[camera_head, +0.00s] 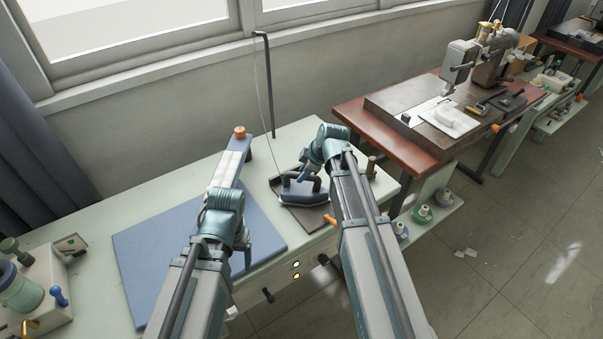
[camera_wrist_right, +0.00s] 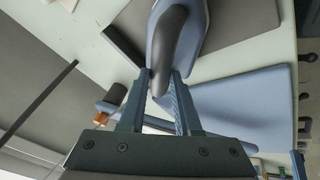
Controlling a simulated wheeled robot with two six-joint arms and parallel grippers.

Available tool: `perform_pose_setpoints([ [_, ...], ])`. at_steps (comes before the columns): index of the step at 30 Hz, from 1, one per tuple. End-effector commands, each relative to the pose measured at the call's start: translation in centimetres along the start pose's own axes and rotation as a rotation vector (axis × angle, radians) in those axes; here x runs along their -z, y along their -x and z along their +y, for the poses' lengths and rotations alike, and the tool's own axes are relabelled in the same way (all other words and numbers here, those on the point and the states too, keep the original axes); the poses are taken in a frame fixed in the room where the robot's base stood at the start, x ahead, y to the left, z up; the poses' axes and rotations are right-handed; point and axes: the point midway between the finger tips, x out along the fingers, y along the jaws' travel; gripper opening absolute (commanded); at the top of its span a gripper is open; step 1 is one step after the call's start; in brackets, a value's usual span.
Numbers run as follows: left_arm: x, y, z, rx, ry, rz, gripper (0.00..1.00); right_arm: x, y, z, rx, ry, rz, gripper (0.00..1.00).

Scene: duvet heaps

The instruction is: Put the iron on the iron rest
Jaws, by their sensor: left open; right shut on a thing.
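The blue-grey iron (camera_head: 303,197) with its dark handle is over the dark iron rest (camera_head: 318,218), at the right of the pale green table. Whether its sole touches the rest cannot be told. My right gripper (camera_head: 308,174) is shut on the iron's handle from above. In the right wrist view the handle (camera_wrist_right: 170,45) sits between the fingers (camera_wrist_right: 160,98), and the rest's grey plate (camera_wrist_right: 245,18) lies beyond the iron. My left gripper (camera_head: 242,243) is open over the blue ironing pad, apart from the iron; its fingertips are partly hidden.
The blue pad (camera_head: 150,260) covers the middle of the table. A narrow pressing board with an orange knob (camera_head: 239,132) stands behind my left wrist. A dark pole (camera_head: 269,85) with a hanging cable rises behind the iron. A brown machine table (camera_head: 400,140) stands to the right.

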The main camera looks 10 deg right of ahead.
Motion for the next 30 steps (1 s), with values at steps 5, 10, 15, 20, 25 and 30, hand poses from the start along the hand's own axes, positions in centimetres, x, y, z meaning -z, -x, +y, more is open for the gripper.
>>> perform_pose_setpoints([
  [5,0.0,-0.2,0.0,0.000,0.000,0.000,0.79,-0.1,-0.2,-0.1,0.000,0.000,0.000,0.43],
  [10,0.0,-0.2,0.0,0.000,0.000,0.000,0.79,-0.1,-0.2,-0.1,0.000,0.000,0.000,0.62],
  [15,0.0,-0.2,0.0,0.000,0.000,0.000,0.79,0.0,-0.2,-0.1,0.000,0.000,0.000,0.62],
  [20,0.0,0.0,0.0,0.000,0.000,0.000,0.79,0.1,0.0,0.0,0.000,0.000,0.000,0.62],
  [25,-0.1,1.1,-0.1,0.000,0.000,0.000,0.79,0.1,1.1,0.0,0.000,-0.001,0.000,0.62],
  [30,-0.2,3.0,-0.3,0.000,0.000,0.000,0.79,0.2,3.2,0.1,0.000,-0.002,0.000,0.62],
])
